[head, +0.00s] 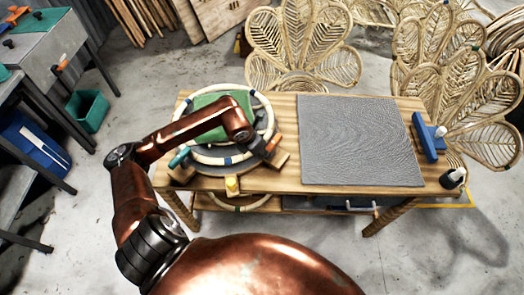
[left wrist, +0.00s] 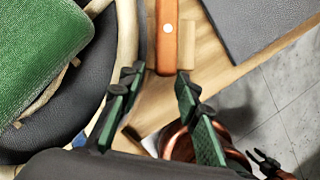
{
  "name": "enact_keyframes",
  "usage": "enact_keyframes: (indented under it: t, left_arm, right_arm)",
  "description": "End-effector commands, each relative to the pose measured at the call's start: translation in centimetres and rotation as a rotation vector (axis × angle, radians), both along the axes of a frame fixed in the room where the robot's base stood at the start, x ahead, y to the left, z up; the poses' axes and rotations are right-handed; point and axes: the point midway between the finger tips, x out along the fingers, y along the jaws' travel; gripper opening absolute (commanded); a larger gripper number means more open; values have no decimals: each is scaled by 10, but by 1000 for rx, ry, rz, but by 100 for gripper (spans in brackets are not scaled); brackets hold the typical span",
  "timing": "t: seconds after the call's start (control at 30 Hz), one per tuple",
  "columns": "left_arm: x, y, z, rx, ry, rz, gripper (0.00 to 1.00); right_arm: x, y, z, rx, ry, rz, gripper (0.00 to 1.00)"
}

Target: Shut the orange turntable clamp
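The orange turntable clamp (head: 273,142) sits at the right front edge of the round turntable. In the left wrist view its orange handle (left wrist: 167,38) with a pale round spot lies just ahead of my left fingertips, in line with the gap between them. My left gripper (left wrist: 159,80) is open and empty, its green-padded fingers spread. In the head view my left forearm crosses the turntable and hides part of it. The turntable is black in the left wrist view (left wrist: 90,100), with a pale rattan hoop around it. My right gripper (left wrist: 265,163) appears small, fingers apart, at lower right.
A green pad (head: 228,98) lies on the turntable. A teal handle (head: 180,158) and a yellow piece (head: 232,185) are at its front. A grey mat (head: 360,140) covers the wooden table's (head: 290,180) right half. A blue tool (head: 428,138) lies at the right end.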

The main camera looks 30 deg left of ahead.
Motion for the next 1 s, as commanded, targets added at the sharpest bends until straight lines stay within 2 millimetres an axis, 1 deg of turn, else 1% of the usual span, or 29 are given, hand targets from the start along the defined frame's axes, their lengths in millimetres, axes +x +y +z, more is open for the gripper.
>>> enact_keyframes:
  t: [0.03,0.2,0.4,0.77,1.0]
  left_arm:
    - [0,0,0,0,0,0,26]
    - [0,0,0,0,0,0,14]
    - [0,0,0,1,0,0,0]
    - [0,2,-1,2,1,-31,0]
    - [1,1,-3,0,0,-161,0]
  right_arm:
    - [-5,0,0,-1,6,-1,37]
    - [-16,0,0,0,20,-4,37]
    - [-17,0,0,-1,22,-4,37]
    - [-11,4,-4,3,14,-4,37]
    - [-15,4,-17,4,21,-4,37]
